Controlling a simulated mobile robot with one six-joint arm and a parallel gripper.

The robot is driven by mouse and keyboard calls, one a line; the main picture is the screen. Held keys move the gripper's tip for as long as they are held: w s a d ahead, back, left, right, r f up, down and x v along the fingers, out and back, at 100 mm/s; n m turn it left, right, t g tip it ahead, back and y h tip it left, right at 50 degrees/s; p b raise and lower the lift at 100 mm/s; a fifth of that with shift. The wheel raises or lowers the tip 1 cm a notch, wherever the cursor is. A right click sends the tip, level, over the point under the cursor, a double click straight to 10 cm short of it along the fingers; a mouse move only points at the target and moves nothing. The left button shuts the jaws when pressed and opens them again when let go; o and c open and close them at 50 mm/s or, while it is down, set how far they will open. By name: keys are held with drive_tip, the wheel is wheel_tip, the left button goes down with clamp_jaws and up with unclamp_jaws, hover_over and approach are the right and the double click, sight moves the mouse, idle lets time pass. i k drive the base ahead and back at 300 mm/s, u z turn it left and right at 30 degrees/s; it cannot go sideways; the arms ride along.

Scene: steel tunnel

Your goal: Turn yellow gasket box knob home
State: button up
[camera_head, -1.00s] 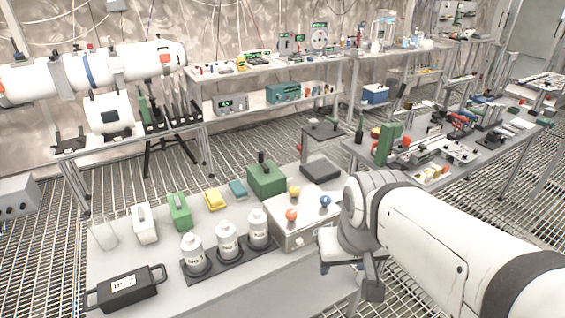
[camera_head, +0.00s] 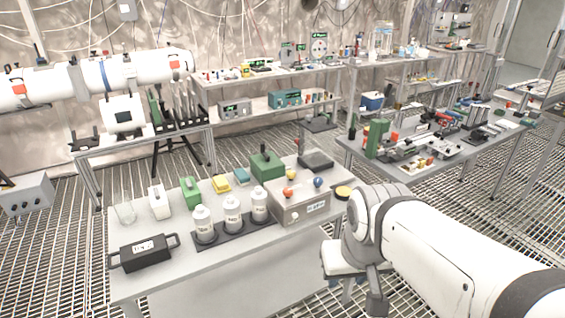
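A metal box (camera_head: 300,209) with a small label on its front stands at the right end of the near table; I take it for the gasket box. Small round knobs sit on its top: a blue knob (camera_head: 318,182) at the right, an orange-red knob (camera_head: 287,193) at the front left, and a yellow-orange knob (camera_head: 289,173) at the back. How far each knob is turned is too small to tell. My gripper (camera_head: 362,290) hangs under my wrist, right of the table and apart from the box. Its opening cannot be made out.
White bottles (camera_head: 232,212) stand in a dark rack left of the box. A green box (camera_head: 267,165) and a dark flat plate (camera_head: 316,160) lie behind it. A black case (camera_head: 143,252) lies at the front left. A cluttered bench (camera_head: 440,140) stands at the right.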

sight(291, 174)
drive_tip(key=z, duration=0.15)
drive_tip(key=i, duration=1.15)
drive_tip(key=u, duration=0.35)
